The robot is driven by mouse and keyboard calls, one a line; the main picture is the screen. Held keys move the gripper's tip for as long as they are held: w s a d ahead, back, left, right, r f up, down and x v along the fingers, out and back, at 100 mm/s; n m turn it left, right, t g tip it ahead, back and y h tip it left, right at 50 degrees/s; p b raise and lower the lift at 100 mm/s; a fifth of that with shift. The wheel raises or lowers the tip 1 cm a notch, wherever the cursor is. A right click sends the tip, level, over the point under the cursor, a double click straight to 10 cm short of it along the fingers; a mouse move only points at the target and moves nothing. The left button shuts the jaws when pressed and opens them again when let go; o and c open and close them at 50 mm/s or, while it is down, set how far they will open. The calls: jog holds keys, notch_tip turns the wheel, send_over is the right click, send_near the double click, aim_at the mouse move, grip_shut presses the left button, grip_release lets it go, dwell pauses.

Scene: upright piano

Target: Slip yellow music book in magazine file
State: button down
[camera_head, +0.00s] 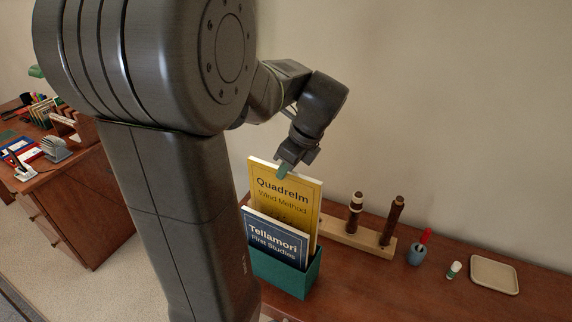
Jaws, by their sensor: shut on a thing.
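The yellow music book (284,198), titled "Quadrelm Wind Method", stands upright with its lower part hidden behind a dark blue book (275,240) titled "Tellamori First Studies". The green magazine file (288,277) stands on the piano top and holds the blue book. The yellow book's lower edge is hidden, so I cannot tell how deep it sits in the file. My gripper (284,171) is at the top edge of the yellow book, shut on it.
Right of the file are a wooden stand (345,238) with dark wooden pieces, a blue cup (417,255) with a red item, a small green-and-white bottle (454,270) and a beige tray (494,274). A cluttered wooden desk (62,178) stands at left. The wall is close behind.

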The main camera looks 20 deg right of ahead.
aim_at(305, 177)
jog(key=shift+f+b, duration=3.25)
jog(key=shift+f, duration=3.15)
jog(key=c, duration=1.3)
grip_release()
jog(key=shift+c, duration=0.2)
jog(key=v, duration=1.4)
jog(key=shift+w, duration=0.1)
